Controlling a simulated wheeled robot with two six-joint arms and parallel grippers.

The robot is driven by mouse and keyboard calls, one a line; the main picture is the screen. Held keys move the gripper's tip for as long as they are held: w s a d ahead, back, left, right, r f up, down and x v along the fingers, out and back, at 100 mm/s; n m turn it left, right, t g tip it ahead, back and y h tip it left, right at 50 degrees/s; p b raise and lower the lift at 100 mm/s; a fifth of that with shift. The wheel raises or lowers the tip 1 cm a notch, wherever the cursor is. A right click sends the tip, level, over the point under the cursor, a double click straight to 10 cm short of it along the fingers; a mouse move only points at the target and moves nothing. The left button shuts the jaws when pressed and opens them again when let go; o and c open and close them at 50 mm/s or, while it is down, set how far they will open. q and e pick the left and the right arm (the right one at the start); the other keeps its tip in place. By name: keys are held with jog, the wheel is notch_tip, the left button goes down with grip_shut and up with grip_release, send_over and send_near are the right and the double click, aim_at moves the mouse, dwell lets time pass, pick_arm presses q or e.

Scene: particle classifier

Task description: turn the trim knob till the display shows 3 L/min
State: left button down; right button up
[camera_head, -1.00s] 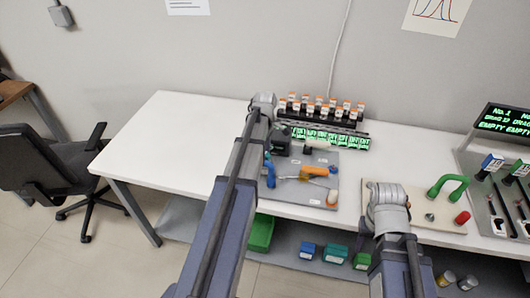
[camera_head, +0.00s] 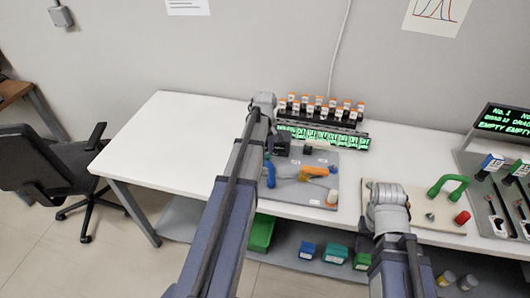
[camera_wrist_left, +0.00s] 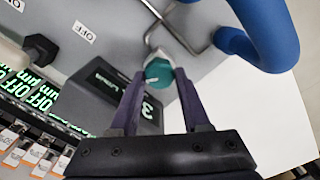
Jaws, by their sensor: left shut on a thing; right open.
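In the left wrist view the trim knob (camera_wrist_left: 158,72), teal with a pale mark, sits between the fingertips of my left gripper (camera_wrist_left: 158,80). The gripper is shut on it. Beside it is a dark display box (camera_wrist_left: 112,88), seen rotated, with a digit that looks like 3 and the letters L/min. In the head view my left arm covers the knob, and the left gripper (camera_head: 272,146) shows only in part at the grey panel (camera_head: 290,196). My right gripper (camera_head: 363,238) is open, mostly hidden beside my right wrist and apart from the knob.
A blue curved handle (camera_wrist_left: 268,35) stands close to my left gripper. A green-lit row of small displays (camera_head: 325,136) reads OFF, with orange-capped vials (camera_head: 322,108) behind it. A beige board (camera_head: 418,232) with a green handle (camera_head: 448,186) lies right. The table's left part (camera_head: 170,140) is clear.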

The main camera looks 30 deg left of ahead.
aim_at(266, 154)
pick_arm(q)
jog(key=m, duration=1.2)
jog(key=shift+w+d+m, duration=0.1)
jog(key=shift+m, duration=0.6)
jog(key=shift+c, duration=1.8)
grip_release()
jog(key=shift+r, duration=0.1)
notch_tip(266, 154, up, 8)
jog(key=p, duration=0.8)
jog(key=shift+f, duration=0.2)
